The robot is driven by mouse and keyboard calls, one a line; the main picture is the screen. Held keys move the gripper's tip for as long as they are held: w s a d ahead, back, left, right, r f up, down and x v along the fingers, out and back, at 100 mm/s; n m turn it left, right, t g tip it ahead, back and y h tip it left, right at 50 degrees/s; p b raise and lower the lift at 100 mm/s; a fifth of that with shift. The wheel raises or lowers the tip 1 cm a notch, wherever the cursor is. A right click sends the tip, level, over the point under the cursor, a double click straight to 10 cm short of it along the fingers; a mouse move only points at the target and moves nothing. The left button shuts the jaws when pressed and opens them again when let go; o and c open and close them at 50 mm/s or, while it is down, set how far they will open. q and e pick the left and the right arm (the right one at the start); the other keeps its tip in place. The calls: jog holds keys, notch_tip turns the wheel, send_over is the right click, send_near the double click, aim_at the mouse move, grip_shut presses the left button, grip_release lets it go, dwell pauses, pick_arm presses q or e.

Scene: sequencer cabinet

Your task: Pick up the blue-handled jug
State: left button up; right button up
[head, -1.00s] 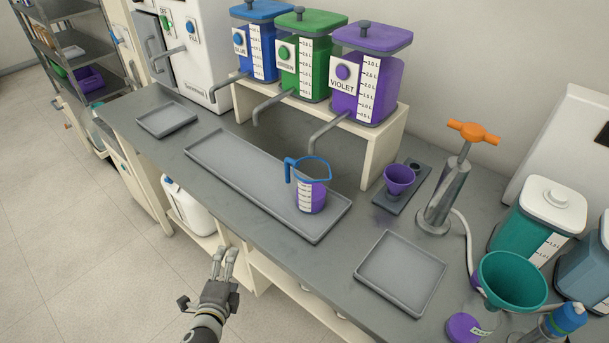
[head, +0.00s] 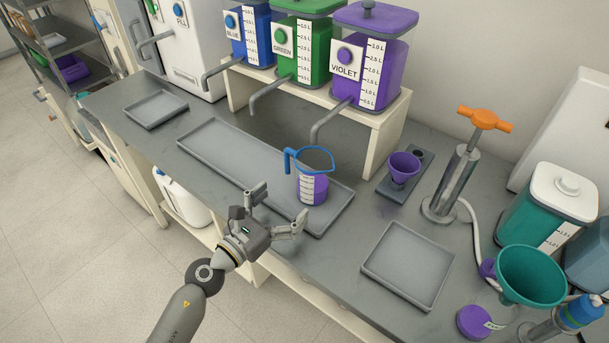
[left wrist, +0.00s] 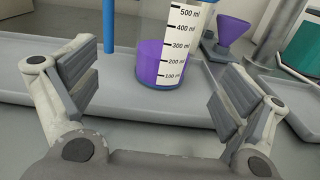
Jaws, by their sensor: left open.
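The blue-handled jug (head: 313,188) stands upright on the long grey tray (head: 222,150), with violet liquid in its lower part. Its blue handle points to the left in the head view. My left gripper (head: 276,207) is open and empty at the tray's front edge, just in front of and to the left of the jug, not touching it. In the left wrist view the jug (left wrist: 166,62) stands beyond and between the spread fingers (left wrist: 160,92); its top is cut off. The blue handle (left wrist: 117,28) shows left of the jug body. My right gripper is not in view.
Violet (head: 367,75), green (head: 303,50) and blue (head: 250,35) dispensers stand on a shelf behind, with spouts reaching over the counter. A purple funnel (head: 404,168) and an orange-handled pump (head: 455,180) stand to the right. An empty square tray (head: 408,268) lies at front right.

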aim_at(301, 187)
pick_arm(q)
jog(key=x, duration=0.4)
jog(key=shift+w+d+r, duration=0.15)
jog(key=shift+d, duration=0.1)
jog(key=shift+w+d+r+p, duration=0.1)
jog(key=shift+w+d+p, duration=0.1)
jog(key=shift+p, duration=0.2)
jog(key=x, duration=0.3)
jog(key=shift+d+r, duration=0.2)
jog(key=shift+d, duration=0.15)
jog(key=shift+w+d+f, duration=0.1)
jog(key=shift+w+d, duration=0.25)
jog(key=shift+w, duration=0.1)
jog(key=shift+a, duration=0.1)
jog(key=shift+c, duration=0.9)
jog(key=c, duration=1.1)
jog(key=shift+p, duration=0.3)
